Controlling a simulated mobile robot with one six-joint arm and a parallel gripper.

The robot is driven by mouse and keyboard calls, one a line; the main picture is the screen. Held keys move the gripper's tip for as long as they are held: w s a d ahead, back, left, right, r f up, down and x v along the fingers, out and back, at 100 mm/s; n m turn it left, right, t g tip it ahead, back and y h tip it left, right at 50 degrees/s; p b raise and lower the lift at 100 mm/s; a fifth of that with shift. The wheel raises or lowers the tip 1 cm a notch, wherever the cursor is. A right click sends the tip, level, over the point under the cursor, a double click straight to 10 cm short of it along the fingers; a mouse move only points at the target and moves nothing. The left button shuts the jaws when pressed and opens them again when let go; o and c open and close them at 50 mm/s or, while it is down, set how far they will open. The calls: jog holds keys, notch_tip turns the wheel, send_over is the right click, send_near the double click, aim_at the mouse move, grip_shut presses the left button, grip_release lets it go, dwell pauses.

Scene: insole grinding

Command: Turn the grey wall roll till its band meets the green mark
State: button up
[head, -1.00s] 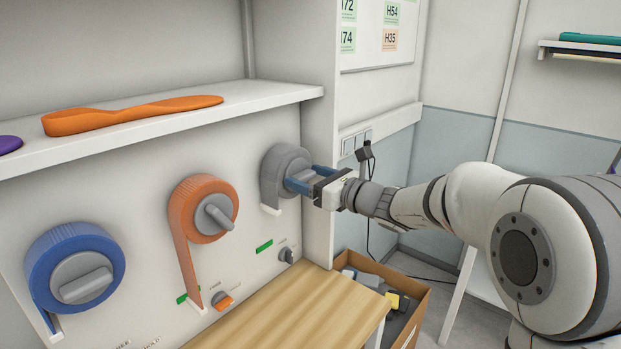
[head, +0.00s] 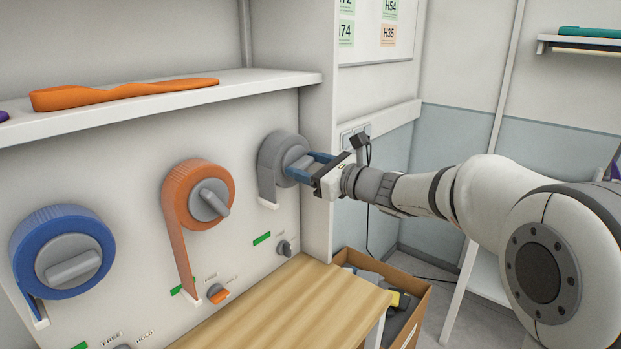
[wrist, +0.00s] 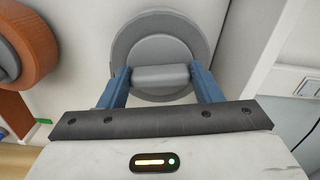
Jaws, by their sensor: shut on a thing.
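The grey wall roll (head: 271,168) is on the wall panel at the right, below the shelf. Its grey band hangs down from its left side and ends in a white tip (head: 268,203). The green mark (head: 262,238) is on the panel a little below that tip, with a gap between them. My gripper (head: 299,168) reaches the roll from the right. In the wrist view my gripper (wrist: 161,80) has its blue fingers shut on the two ends of the grey handle bar (wrist: 161,76) across the roll's hub. The bar lies level in that view.
An orange roll (head: 188,187) and a blue roll (head: 50,232) are to the left. A small dark knob (head: 284,248) sits beside the green mark. An orange insole (head: 120,93) lies on the shelf (head: 262,86) above. A wooden top (head: 290,305) and a cardboard box (head: 415,310) are below.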

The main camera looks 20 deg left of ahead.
jog(key=n+b, duration=0.2)
jog(key=b, duration=0.2)
jog(key=f+n+b, duration=0.1)
jog(key=n+b, duration=0.2)
jog(key=b, duration=0.2)
jog(key=shift+s+a+n, duration=0.1)
jog(key=shift+s+n, duration=0.05)
jog(key=shift+n, duration=0.15)
jog(key=n+b, duration=0.5)
jog(key=b, duration=0.2)
jog(key=shift+n+b, duration=0.3)
jog(key=shift+b, duration=0.1)
jog(key=n+b, duration=0.5)
jog(key=b, duration=0.1)
jog(key=n+b, duration=0.4)
jog(key=n, duration=0.1)
jog(key=shift+r+n+b, duration=0.1)
jog(key=shift+n+b, duration=0.2)
jog(key=shift+n, duration=0.1)
jog(key=o, duration=1)
jog(key=shift+r, duration=0.1)
jog(key=v, duration=0.7)
jog(key=shift+s+d, duration=0.15)
jog(key=shift+d, duration=0.15)
